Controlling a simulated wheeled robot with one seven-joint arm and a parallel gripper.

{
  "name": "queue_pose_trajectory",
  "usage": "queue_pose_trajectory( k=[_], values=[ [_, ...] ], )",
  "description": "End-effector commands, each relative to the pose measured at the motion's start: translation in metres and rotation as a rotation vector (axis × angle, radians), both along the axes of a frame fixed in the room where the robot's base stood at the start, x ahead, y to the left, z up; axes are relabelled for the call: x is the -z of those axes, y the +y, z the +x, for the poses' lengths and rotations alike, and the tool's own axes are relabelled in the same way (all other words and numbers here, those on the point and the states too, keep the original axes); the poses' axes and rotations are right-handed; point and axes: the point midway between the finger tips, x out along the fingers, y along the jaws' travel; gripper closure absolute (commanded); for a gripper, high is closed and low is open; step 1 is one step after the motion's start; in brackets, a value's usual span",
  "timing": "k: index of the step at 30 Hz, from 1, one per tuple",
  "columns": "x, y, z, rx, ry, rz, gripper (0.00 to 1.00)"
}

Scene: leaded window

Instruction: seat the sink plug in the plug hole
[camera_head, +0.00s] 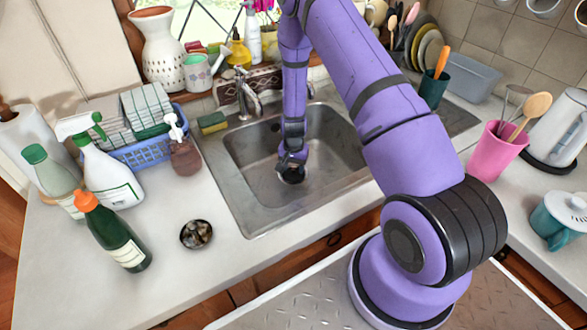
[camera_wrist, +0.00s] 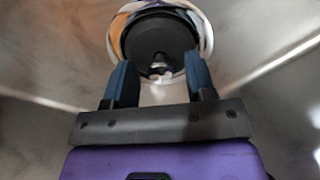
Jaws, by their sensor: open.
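The sink (camera_head: 245,150) is a steel basin set in the worktop. My gripper (camera_head: 291,176) points down inside it, low over the basin floor. In the wrist view my gripper (camera_wrist: 160,78) has its two blue fingers apart. Beyond and between the fingertips is a round black disc with a small metal knob, which looks like the sink plug (camera_wrist: 160,38). A shiny ring, which looks like the rim of the plug hole (camera_wrist: 116,32), surrounds the disc. The disc appears to lie within the ring, but I cannot tell how deep or level. The head view hides both behind my gripper.
A tap (camera_head: 244,95) stands behind the basin, close to my arm. A blue rack (camera_head: 150,150), a soap dispenser (camera_head: 184,155) and several bottles stand on the left. A pink cup (camera_head: 492,150) stands right.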

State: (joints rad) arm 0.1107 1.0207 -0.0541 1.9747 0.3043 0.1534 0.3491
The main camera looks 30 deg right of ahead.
Motion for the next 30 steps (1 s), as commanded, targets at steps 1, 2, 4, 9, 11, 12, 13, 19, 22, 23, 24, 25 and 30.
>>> queue_pose_trajectory(
  k=[1, 2, 4, 9, 11, 12, 13, 19, 22, 23, 24, 25, 30],
  values=[
    [-0.008, 0.0, 0.001, 0.0, -0.003, 0.0, 0.49],
    [-0.013, 0.0, 0.001, 0.0, -0.003, 0.0, 0.49],
    [-0.025, 0.0, 0.001, 0.0, -0.003, 0.0, 0.49],
    [-0.058, 0.0, 0.001, -0.001, -0.004, -0.001, 0.49],
    [-0.069, 0.0, 0.001, -0.001, -0.003, 0.0, 0.49],
    [-0.076, 0.0, 0.001, -0.001, -0.004, -0.001, 0.49],
    [-0.081, 0.001, 0.001, -0.001, -0.003, 0.0, 0.49],
    [-0.104, 0.0, 0.0, -0.001, -0.001, -0.001, 0.49],
    [-0.11, 0.0, 0.0, -0.002, -0.001, 0.0, 0.49],
    [-0.113, 0.001, 0.0, -0.003, -0.002, 0.001, 0.49],
    [-0.117, 0.001, 0.0, -0.007, -0.005, 0.002, 0.49],
    [-0.123, 0.002, 0.001, -0.011, -0.008, 0.003, 0.49],
    [-0.176, 0.012, 0.001, -0.063, -0.05, 0.017, 0.49]
  ],
)
